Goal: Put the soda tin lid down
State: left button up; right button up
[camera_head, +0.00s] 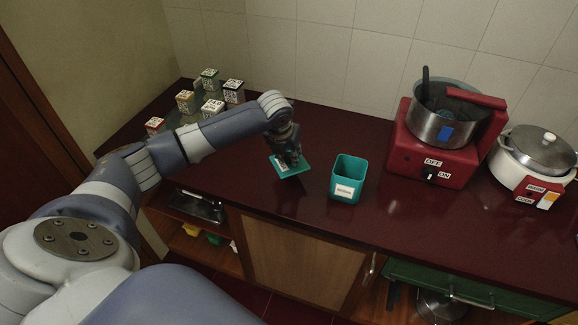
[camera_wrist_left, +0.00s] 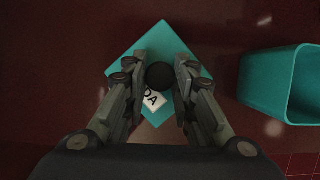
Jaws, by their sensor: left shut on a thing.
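The soda tin lid (camera_head: 283,169) is a teal square plate with a dark round knob and a white label. In the left wrist view the lid (camera_wrist_left: 150,47) lies between and beyond the fingers. My left gripper (camera_head: 291,160) is shut on the lid's knob, with the fingers (camera_wrist_left: 159,82) on either side of it. The lid is at or just above the dark red counter; I cannot tell whether it touches. The open teal tin (camera_head: 347,180) stands upright to the right of the lid, apart from it. My right gripper is not in view.
A red stove (camera_head: 435,150) with a steel pot (camera_head: 445,125) stands on the right, beside a white rice cooker (camera_head: 535,160). Several small labelled tins (camera_head: 209,80) stand at the back left. The dark red counter (camera_head: 255,205) is clear around the lid and in front.

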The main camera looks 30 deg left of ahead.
aim_at(288, 164)
pick_arm(q)
notch_tip(288, 164, down, 5)
jog(key=shift+f+p, duration=0.1)
jog(key=shift+p, duration=0.35)
jog(key=o, duration=1.1)
jog(key=shift+c, duration=0.2)
jog(key=b+v, duration=0.1)
jog(key=v, duration=1.1)
jog(key=shift+s, duration=0.1)
jog(key=shift+d, duration=0.1)
